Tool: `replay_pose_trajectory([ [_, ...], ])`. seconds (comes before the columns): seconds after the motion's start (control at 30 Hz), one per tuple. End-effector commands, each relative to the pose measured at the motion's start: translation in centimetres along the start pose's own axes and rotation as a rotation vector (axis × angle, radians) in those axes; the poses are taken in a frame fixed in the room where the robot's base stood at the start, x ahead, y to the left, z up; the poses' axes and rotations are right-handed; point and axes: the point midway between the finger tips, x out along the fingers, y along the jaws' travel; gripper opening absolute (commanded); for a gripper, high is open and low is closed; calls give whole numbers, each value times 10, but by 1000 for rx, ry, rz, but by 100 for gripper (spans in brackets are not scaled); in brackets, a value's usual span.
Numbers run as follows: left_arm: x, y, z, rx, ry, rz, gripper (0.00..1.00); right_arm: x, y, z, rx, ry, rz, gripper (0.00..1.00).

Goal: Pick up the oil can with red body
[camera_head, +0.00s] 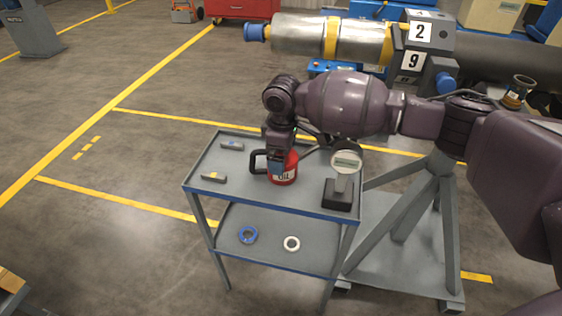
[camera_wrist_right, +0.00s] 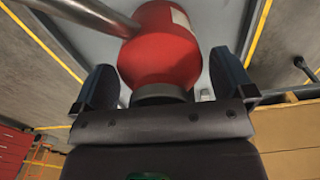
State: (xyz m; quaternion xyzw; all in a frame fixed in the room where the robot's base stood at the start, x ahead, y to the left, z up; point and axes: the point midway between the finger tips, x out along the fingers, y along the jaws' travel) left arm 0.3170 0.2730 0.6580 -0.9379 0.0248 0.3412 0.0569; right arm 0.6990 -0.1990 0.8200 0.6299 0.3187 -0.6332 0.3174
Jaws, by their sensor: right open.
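The oil can with red body (camera_head: 289,169) stands upright on the top shelf of the grey cart (camera_head: 240,186), its black handle to the left. My right gripper (camera_head: 279,152) comes down over it from above and hides its top. In the right wrist view the red can (camera_wrist_right: 160,50) lies between the two dark fingers of my open right gripper (camera_wrist_right: 164,80). A gap shows on the right side; on the left a grey tube, seemingly the spout, crosses near the finger. My left gripper is not in view.
A round gauge-like piece on a black-based stand (camera_head: 338,195) is close to the right of the can. A blue ring (camera_head: 248,235) and a white ring (camera_head: 292,243) lie on the lower shelf. A rotor stand (camera_head: 432,185) stands behind right.

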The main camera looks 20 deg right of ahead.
Motion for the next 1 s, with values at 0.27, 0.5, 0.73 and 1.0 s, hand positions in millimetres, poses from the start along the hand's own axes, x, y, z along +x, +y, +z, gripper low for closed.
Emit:
replay_pose_trajectory([
  [0.27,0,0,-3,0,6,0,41,-3,1,0,0,3,4,85],
  [0.5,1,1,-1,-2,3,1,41,-3,1,-1,0,4,4,51],
  [0.73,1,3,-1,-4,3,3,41,-4,1,-1,0,4,3,50],
  [1.0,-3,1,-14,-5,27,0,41,-40,1,-1,0,10,10,50],
])
